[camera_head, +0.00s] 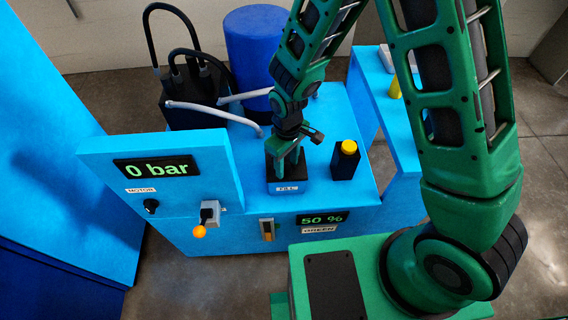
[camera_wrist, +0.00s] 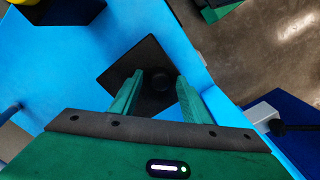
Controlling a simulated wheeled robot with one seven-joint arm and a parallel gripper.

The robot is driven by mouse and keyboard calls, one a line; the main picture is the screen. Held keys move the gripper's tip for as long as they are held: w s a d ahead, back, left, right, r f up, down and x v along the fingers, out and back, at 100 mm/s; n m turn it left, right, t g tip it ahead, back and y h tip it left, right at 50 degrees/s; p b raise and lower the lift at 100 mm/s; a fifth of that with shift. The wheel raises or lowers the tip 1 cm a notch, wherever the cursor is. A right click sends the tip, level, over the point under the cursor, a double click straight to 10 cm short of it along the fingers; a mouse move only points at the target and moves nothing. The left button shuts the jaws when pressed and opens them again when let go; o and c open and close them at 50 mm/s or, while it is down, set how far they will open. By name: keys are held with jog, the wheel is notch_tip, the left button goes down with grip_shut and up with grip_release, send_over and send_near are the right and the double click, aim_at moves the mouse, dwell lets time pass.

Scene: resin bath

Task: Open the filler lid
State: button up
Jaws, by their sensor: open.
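The filler lid is a dark square plate (camera_wrist: 148,55) with a round dark knob (camera_wrist: 160,81) near its middle in the wrist view. In the head view it is the dark top (camera_head: 301,169) above a label that seems to read FILL, on the blue cabinet. My gripper (camera_head: 286,171) points down over it. In the wrist view the open fingers of my gripper (camera_wrist: 159,92) stand on either side of the knob. I cannot tell whether they touch it. The lid looks shut and lies flat. My gripper hides part of it.
A black block with a yellow top (camera_head: 347,160) stands just right of the lid. Grey hoses (camera_head: 215,113) and a blue drum (camera_head: 258,48) are behind. A panel reading 0 bar (camera_head: 157,167) rises at left, above an orange-tipped lever (camera_head: 202,225). A display reads 50 % (camera_head: 322,219).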

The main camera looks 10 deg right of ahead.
jog(key=shift+f, duration=0.35)
